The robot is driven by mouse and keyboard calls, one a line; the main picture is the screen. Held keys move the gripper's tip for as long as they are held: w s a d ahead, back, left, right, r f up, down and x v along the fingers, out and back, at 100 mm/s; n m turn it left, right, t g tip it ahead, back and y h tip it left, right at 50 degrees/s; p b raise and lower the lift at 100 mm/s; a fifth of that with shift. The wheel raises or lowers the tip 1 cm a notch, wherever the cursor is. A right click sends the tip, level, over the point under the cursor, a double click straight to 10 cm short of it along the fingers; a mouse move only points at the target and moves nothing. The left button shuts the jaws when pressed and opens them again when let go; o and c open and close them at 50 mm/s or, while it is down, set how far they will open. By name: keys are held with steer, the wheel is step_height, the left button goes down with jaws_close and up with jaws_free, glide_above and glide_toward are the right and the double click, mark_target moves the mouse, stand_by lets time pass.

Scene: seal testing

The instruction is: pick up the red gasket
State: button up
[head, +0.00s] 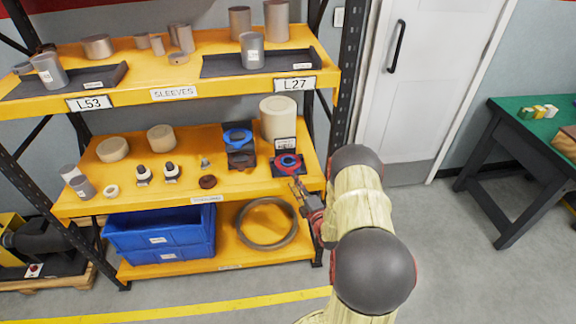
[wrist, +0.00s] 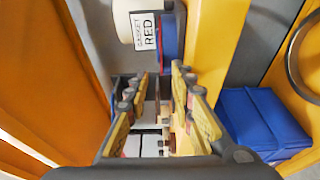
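The red gasket (head: 287,162) is a ring on a dark stand near the right front end of the middle shelf. In the wrist view, a red edge, apparently the gasket (wrist: 159,38), shows beside a label reading "GASKET RED" (wrist: 147,31). My gripper (head: 301,188) is just in front of the shelf's right end, below and slightly right of the gasket in the head view. In the wrist view my gripper (wrist: 159,78) has its fingers apart, with no gasket between them. The gasket's full ring is not visible there.
A blue ring (head: 238,137) on a dark stand is left of the red gasket. A cream cylinder (head: 279,118) stands behind. The yellow upper shelf (head: 190,100) hangs above, and a dark post (head: 350,70) is at the right. Blue bins (head: 160,238) are below.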

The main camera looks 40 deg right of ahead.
steer(key=b+x, duration=0.1)
steer(key=x, duration=0.3)
steer(key=shift+f, duration=0.15)
steer(key=shift+c, duration=1.2)
jaws_close()
